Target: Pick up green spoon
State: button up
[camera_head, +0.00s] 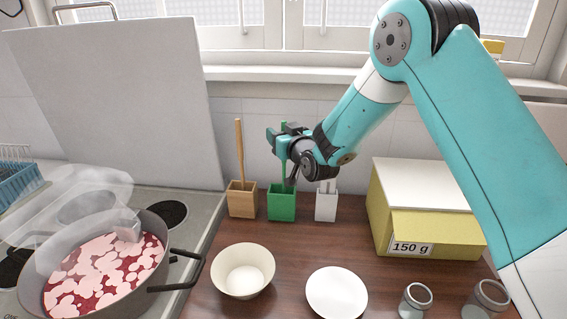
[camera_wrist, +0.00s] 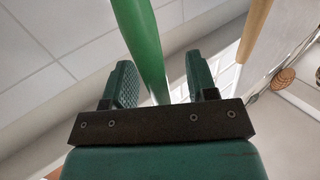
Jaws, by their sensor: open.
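The green spoon (camera_wrist: 140,40) stands upright in the green holder (camera_head: 281,205) at the back of the counter. Its handle passes between the two fingers of my gripper (camera_wrist: 158,82) in the wrist view. The jaws are open, with a visible gap between the handle and the right finger. In the head view my gripper (camera_head: 283,140) is above the green holder, around the handle, and hides part of it. The spoon's lower end is hidden inside the holder.
A wooden spoon (camera_head: 239,150) stands in a wooden holder (camera_head: 242,202) to the left. A white holder (camera_head: 326,206) stands right, near a yellow box (camera_head: 430,232). A bowl (camera_head: 243,271), plate (camera_head: 337,293) and glass jars are in front. A pot (camera_head: 105,272) sits on the stove.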

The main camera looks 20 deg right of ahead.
jog(key=shift+w+a, duration=0.1)
jog(key=shift+w, duration=0.2)
grip_shut()
